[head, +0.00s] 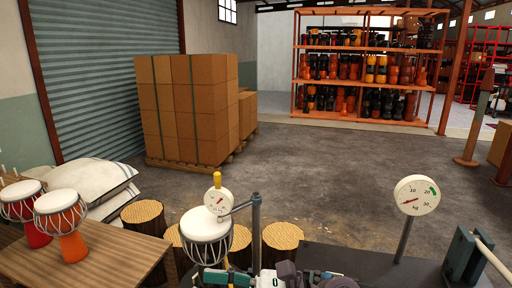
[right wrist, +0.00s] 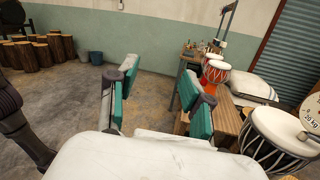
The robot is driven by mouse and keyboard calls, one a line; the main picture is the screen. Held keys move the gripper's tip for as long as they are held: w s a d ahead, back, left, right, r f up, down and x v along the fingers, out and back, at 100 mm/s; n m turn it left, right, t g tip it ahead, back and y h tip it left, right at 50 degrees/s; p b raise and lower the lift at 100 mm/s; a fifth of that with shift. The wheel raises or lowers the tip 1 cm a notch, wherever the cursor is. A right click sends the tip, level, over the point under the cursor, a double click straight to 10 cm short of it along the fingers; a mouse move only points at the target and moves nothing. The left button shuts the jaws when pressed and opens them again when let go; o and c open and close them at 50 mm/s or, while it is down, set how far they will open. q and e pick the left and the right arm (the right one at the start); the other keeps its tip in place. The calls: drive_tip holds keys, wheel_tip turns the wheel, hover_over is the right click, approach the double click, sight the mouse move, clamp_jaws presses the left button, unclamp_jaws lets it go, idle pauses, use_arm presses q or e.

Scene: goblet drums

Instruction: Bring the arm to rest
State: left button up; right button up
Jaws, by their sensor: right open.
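My right gripper (right wrist: 158,88) is open in the right wrist view, with two teal finger pads apart and only floor showing between them. In the head view it shows at the bottom edge (head: 212,278), partly cut off, pointing left. A white-headed drum (head: 205,224) stands just behind it, beside a dark post (head: 256,232) with a dial. This drum is also at the right of the wrist view (right wrist: 285,132), apart from the fingers. My left gripper is in neither view.
Two red and orange drums (head: 62,222) stand on a wooden table (head: 115,262) at the left. Several log stools (head: 145,215) stand behind the bench. A kg dial (head: 416,196) on a pole and a teal clamp (head: 463,255) are at the right. Stacked boxes (head: 185,105) stand farther back; the mid-floor is clear.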

drive_tip(key=w+d+r+m+t+y, duration=0.25)
drive_tip(key=d+r+m+t, duration=0.25)
drive_tip(key=m+t, duration=0.6)
drive_tip(key=w+d+f+m+t+h, duration=0.1)
drive_tip(key=w+d+m+t+h, duration=0.1)
drive_tip(key=d+m+t+h, duration=0.45)
drive_tip(key=w+d+f+m+t+h, duration=0.1)
drive_tip(key=w+d+m+t+h, duration=0.2)
drive_tip(key=m, duration=0.7)
drive_tip(key=s+d+f+m+g+h, duration=0.1)
drive_tip(key=d+f+m+g+h, duration=0.2)
drive_tip(key=d+f+m+h, duration=0.3)
drive_tip(key=s+d+f+m+g+h, duration=0.1)
drive_tip(key=d+f+m+g+h, duration=0.1)
drive_tip(key=d+f+m+h, duration=0.5)
drive_tip(key=s+f+m+g+y, duration=0.1)
drive_tip(key=s+f+m+g, duration=1.05)
drive_tip(key=s+f, duration=1)
drive_tip(key=s+f+n+g, duration=0.2)
drive_tip(key=s+f+g, duration=0.1)
drive_tip(key=f, duration=2.2)
drive_tip(key=s+d+f+g, duration=0.1)
drive_tip(key=s+d+f, duration=0.2)
drive_tip(key=s+f, duration=1.1)
drive_tip(key=shift+s+f+n, duration=0.3)
drive_tip(key=shift+s+f, duration=0.1)
drive_tip(key=shift+s, duration=0.7)
